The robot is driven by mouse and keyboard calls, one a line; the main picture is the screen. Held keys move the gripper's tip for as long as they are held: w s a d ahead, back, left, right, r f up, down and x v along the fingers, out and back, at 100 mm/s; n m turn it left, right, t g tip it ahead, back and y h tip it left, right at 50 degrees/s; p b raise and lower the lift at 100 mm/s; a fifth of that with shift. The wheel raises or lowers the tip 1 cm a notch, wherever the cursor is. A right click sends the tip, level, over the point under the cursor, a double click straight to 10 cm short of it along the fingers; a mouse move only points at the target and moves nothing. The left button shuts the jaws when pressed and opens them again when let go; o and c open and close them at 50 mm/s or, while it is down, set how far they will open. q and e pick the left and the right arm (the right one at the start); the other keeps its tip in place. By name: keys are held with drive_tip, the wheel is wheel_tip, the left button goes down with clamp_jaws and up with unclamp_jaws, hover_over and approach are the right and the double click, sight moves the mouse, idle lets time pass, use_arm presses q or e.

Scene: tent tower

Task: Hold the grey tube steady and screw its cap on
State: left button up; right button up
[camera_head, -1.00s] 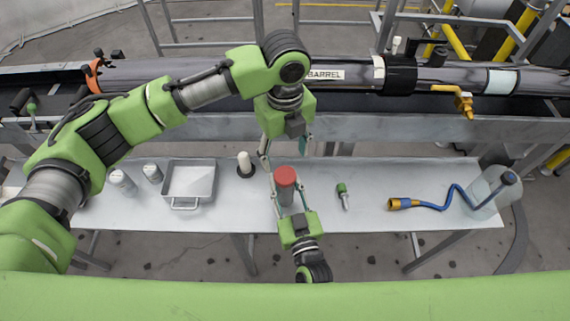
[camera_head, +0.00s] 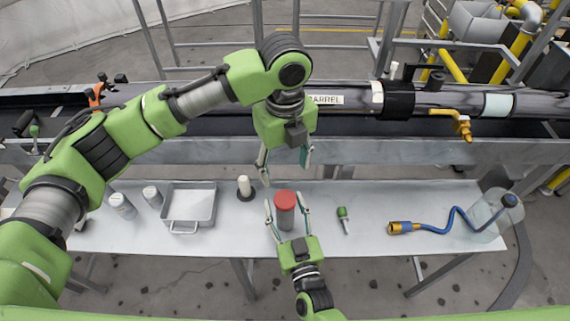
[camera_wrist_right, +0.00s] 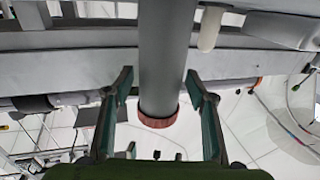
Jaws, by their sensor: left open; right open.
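The grey tube (camera_head: 285,219) stands upright on the table, with its red cap (camera_head: 285,197) sitting on top. In the right wrist view the tube (camera_wrist_right: 165,60) appears upside down, its red cap (camera_wrist_right: 158,120) on the end. My right gripper (camera_head: 286,201) is open, with one finger on each side of the tube. In its wrist view gaps show between the fingers (camera_wrist_right: 160,95) and the tube. My left gripper (camera_head: 284,165) is open and empty, above and beyond the cap, apart from it. How tightly the cap is seated cannot be told.
The long barrel (camera_head: 440,100) runs behind.

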drive_tip(key=shift+s, duration=0.1)
drive_tip(key=v, duration=1.1)
drive_tip(key=shift+s, duration=0.4)
drive_tip(key=shift+d, duration=0.15)
